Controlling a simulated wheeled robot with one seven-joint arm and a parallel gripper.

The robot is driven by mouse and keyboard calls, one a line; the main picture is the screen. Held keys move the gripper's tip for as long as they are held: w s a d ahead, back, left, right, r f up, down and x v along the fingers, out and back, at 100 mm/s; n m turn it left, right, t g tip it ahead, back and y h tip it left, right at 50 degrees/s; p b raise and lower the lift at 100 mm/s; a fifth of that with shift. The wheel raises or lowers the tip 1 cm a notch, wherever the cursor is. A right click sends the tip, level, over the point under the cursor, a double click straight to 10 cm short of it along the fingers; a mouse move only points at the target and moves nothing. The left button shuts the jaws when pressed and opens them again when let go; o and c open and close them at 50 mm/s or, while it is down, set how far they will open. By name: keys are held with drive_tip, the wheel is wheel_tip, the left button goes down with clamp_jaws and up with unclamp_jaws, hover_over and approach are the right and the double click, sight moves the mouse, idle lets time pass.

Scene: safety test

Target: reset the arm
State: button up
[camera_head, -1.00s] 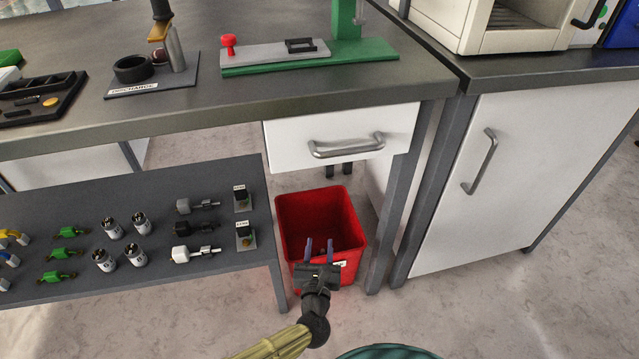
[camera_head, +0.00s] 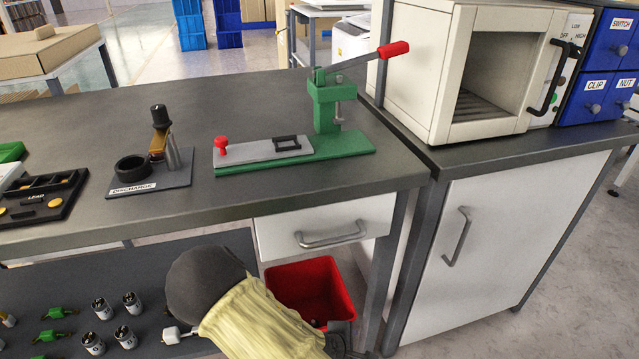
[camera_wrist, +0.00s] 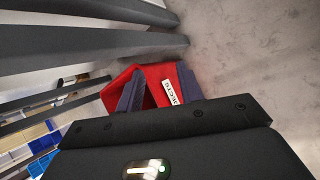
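My arm reaches across the bottom of the head view, with its yellow sleeve and dark elbow in front of the lower shelf. My gripper (camera_wrist: 160,78) shows in the wrist view with its two fingers spread apart and nothing between them. The red bin (camera_head: 310,287) lies just beyond the gripper. It also shows in the wrist view (camera_wrist: 152,80), with a white label on its side. In the head view the gripper's fingers are mostly hidden or out of frame at the lower edge.
The grey workbench (camera_head: 90,120) holds a green lever press (camera_head: 328,110) and the discharge stand (camera_head: 150,170). A white drawer (camera_head: 325,225) hangs above the bin. Plugs and cylinders lie on the lower shelf (camera_head: 60,285). An open oven (camera_head: 470,65) stands on the right-hand cabinet.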

drive_tip(key=s+d+r+m+g+y+p, duration=0.1)
drive_tip(key=s+d+r+m+y+p, duration=0.3)
drive_tip(key=r, duration=0.7)
drive_tip(key=d+r+m+g+h+p, duration=0.1)
drive_tip(key=r+m+p, duration=0.1)
drive_tip(key=r+m, duration=0.7)
drive_tip(key=s+d+r+m+g+y+p, duration=0.1)
drive_tip(key=s+d+r+m+y+p, duration=0.15)
drive_tip(key=r, duration=1.05)
drive_tip(key=w+p+v, duration=0.2)
drive_tip(key=p+v, duration=1)
drive_tip(key=w+a+r+p+v, duration=0.1)
drive_tip(key=w+p+v, duration=0.2)
drive_tip(key=p+v, duration=0.9)
drive_tip(key=w+r+p+v, duration=0.1)
drive_tip(key=w+p+v, duration=0.2)
drive_tip(key=p+v, duration=0.9)
drive_tip(key=shift+w+a+m+p, duration=0.35)
drive_tip(key=shift+m+p, duration=0.1)
drive_tip(key=shift+p, duration=0.7)
drive_tip(key=shift+h, duration=0.25)
drive_tip(key=shift+a, duration=0.15)
